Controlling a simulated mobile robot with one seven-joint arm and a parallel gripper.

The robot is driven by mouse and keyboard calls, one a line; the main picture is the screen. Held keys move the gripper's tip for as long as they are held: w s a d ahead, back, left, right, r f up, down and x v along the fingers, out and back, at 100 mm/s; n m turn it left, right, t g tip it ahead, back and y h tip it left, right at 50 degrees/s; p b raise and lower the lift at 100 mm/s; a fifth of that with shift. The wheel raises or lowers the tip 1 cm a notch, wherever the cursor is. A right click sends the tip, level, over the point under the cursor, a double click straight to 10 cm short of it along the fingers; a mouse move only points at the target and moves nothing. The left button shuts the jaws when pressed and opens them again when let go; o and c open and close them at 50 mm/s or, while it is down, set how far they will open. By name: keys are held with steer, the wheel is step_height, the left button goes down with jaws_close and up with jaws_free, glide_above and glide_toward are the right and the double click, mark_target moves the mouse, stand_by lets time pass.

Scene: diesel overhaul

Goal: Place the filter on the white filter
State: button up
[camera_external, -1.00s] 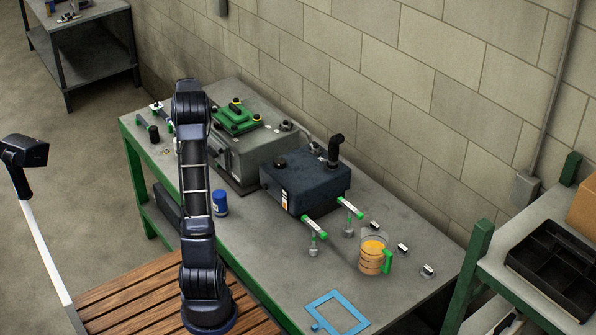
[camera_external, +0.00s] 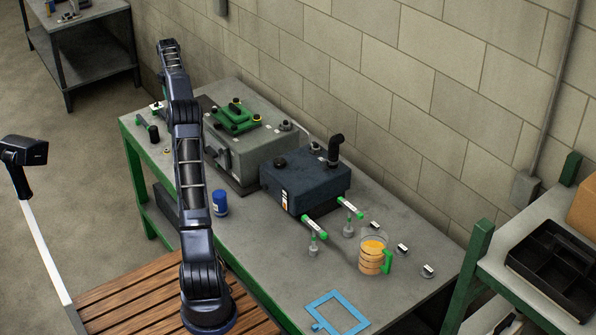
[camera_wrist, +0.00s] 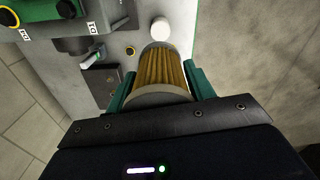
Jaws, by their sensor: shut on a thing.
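My gripper (camera_wrist: 160,78) is shut on a pleated yellow filter (camera_wrist: 161,68) with pale end rings, held between its green fingers in the wrist view. A round white thing (camera_wrist: 160,26), which looks like the top of the white filter, shows just beyond the far end of the held filter. The held filter partly overlaps it in the picture, and I cannot tell whether they touch. In the external view my arm stretches up over the left end of the bench, and the gripper and held filter cannot be made out.
The bench (camera_external: 285,265) holds a grey engine block (camera_external: 240,160), a dark blue box (camera_external: 310,188), a blue canister (camera_external: 220,203) and an orange-filled jug (camera_external: 372,256). In the wrist view a white-handled lever (camera_wrist: 92,59) is left of the held filter.

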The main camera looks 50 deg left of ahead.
step_height(320, 180, down, 20)
steer(key=shift+a+r, duration=0.1)
stand_by(0.6)
steer(key=o, duration=1)
steer(key=shift+f, duration=0.2)
step_height(320, 180, up, 12)
steer(key=shift+r, duration=0.2)
